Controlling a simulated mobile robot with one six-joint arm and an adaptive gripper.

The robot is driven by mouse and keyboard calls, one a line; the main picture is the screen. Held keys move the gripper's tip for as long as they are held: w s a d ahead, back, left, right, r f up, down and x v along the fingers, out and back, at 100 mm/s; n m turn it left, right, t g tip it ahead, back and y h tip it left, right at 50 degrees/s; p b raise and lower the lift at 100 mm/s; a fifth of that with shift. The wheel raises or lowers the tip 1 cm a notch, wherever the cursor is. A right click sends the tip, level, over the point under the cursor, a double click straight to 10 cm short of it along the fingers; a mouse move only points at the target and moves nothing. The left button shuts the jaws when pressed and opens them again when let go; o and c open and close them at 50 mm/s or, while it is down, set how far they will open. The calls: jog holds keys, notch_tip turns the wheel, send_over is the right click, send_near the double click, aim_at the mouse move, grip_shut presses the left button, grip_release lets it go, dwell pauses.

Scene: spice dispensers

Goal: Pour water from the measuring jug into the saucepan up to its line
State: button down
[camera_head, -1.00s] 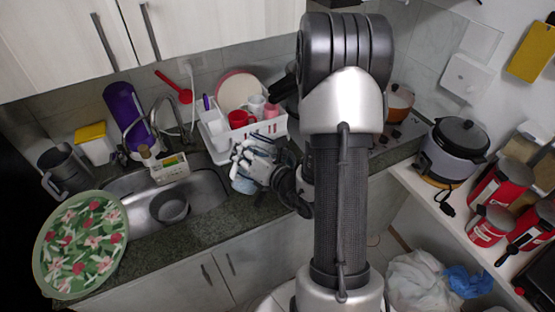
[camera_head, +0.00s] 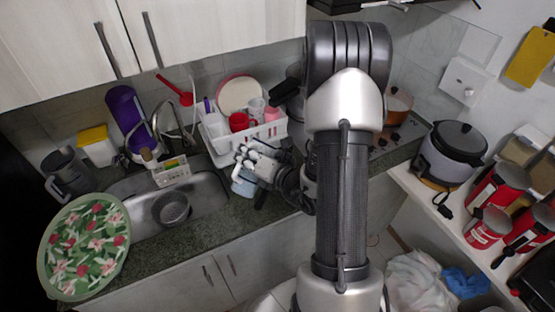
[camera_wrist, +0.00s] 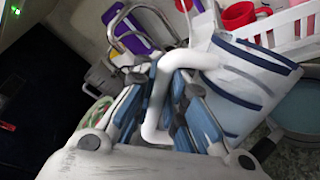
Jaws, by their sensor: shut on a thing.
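My gripper (camera_wrist: 165,100) is shut on the white handle (camera_wrist: 158,110) of the measuring jug, a pale jug (camera_wrist: 240,85) with dark blue bands, seen in the wrist view. In the head view my gripper (camera_head: 256,164) is over the counter in front of the dish rack and mostly hides the jug. The saucepan (camera_wrist: 300,108) is at the right edge of the wrist view, beside the jug, with a bluish inside and a dark handle. In the head view a light-blue part of it (camera_head: 242,188) shows just below my gripper. Its line and the jug's water level cannot be made out.
A white dish rack (camera_head: 268,132) with cups and plates stands behind my gripper. The sink (camera_head: 205,195) with a round bowl (camera_head: 172,210) is to the left. A floral tray (camera_head: 85,245) and a grey jug (camera_head: 66,172) are farther left. Some counter is clear in front.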

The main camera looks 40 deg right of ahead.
jog(key=shift+s+r, duration=0.1)
jog(key=shift+r, duration=0.1)
jog(key=shift+d, duration=0.1)
jog(key=shift+p, duration=0.3)
jog(key=shift+d+m, duration=0.1)
jog(key=shift+m, duration=0.2)
jog(key=shift+w+d+f+m+g+y+p, duration=0.3)
jog(key=shift+w+d+f+m+y+p, duration=0.1)
jog(key=shift+d+f+m+p, duration=0.3)
dwell(3.1)
jog(key=shift+d+r+m+p, duration=0.25)
jog(key=shift+r+m+p, duration=0.1)
jog(key=shift+p, duration=0.25)
dwell(2.7)
